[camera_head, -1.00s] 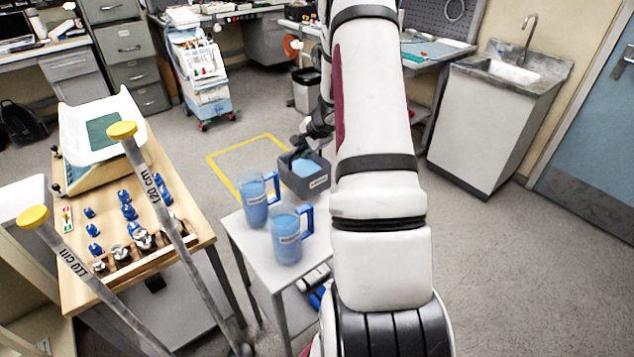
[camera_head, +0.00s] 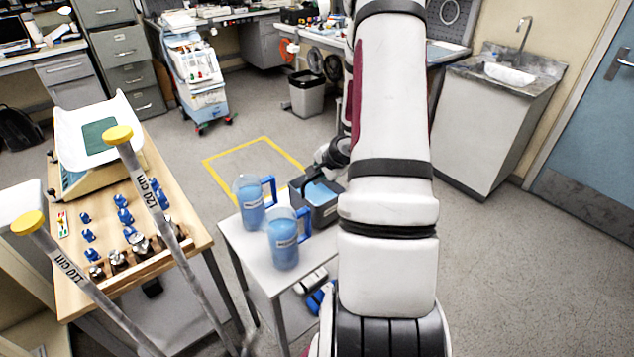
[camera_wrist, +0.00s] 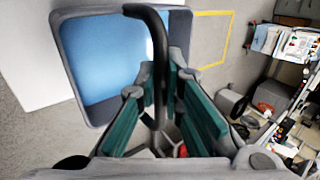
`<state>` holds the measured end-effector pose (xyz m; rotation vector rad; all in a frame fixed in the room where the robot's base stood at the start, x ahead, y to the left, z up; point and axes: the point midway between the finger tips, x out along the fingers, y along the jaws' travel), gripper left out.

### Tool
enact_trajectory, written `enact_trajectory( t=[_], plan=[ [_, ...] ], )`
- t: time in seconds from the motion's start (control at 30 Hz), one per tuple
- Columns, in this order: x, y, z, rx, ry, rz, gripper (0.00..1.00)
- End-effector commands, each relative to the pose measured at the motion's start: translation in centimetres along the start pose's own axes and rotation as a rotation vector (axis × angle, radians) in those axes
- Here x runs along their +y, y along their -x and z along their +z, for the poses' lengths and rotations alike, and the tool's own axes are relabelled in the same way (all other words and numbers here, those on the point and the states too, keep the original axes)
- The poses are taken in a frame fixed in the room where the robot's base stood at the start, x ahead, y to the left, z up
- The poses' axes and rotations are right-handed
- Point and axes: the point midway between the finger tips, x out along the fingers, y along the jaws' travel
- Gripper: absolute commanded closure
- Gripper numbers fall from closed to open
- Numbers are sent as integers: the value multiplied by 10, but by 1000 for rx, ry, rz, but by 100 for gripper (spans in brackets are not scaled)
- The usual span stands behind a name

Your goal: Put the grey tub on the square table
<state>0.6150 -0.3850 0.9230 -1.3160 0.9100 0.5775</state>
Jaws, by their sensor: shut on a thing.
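My gripper (camera_wrist: 158,112) is shut on the handle. In the head view, my gripper (camera_head: 328,165) is a dark shape behind the tub. Whether the tub touches the table cannot be told.
Two blue-filled jugs, a rear one (camera_head: 251,203) and a front one (camera_head: 283,242), stand on the white table near the tub. A wooden table (camera_head: 190,255) with a scale stands left. Two yellow-topped poles (camera_head: 118,135) rise in front. Floor inside the yellow outline (camera_head: 240,165) is clear.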

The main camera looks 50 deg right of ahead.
Motion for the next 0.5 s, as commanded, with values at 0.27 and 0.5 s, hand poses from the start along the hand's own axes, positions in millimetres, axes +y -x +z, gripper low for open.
enact_trajectory(
  t=[0.27, 0.5],
  plan=[
    [9, -15, -1, 1, 1, -3, 100],
    [12, -16, 0, 0, 1, 2, 87]
  ],
)
